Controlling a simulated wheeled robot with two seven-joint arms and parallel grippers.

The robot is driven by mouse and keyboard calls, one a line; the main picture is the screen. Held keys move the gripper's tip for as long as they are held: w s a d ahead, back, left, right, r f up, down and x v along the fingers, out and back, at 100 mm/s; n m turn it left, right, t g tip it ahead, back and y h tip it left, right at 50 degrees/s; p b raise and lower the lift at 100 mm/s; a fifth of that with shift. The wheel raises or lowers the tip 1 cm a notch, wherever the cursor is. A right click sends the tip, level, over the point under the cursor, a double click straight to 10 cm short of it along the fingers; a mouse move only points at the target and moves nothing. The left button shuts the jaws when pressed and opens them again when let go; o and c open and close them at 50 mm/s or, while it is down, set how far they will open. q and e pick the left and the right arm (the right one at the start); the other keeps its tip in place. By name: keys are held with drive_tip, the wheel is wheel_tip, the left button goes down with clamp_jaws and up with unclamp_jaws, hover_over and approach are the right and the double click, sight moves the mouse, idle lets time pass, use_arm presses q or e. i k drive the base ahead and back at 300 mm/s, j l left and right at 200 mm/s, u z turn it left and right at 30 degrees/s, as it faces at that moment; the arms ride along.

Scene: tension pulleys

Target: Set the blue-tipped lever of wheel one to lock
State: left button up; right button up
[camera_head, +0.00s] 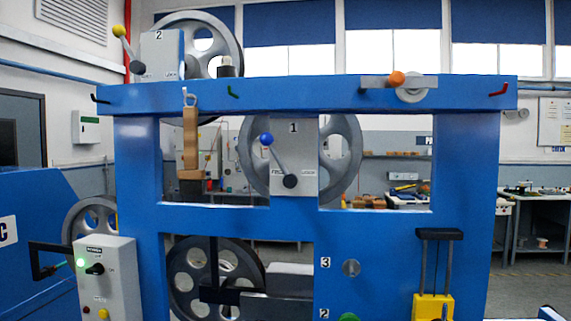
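The blue-tipped lever (277,159) is on a light grey plate (307,152) marked "1", in the middle of the blue frame. Its blue ball tip (266,139) is up and to the left of its dark pivot (289,181), so the lever leans left. Small labels on the plate near the pivot are too small to read surely. Wheel one (343,160), a grey spoked wheel, stands behind the plate and is partly hidden by it. Neither of my grippers is in view.
The blue frame (470,170) spans the view. A yellow-tipped lever (125,45) is on plate "2" at upper left; an orange-tipped lever (396,79) is on the top beam. A control box (108,275) stands lower left. The space before plate "1" looks clear.

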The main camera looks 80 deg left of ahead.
sight(290, 180)
drive_tip(key=u, duration=2.75)
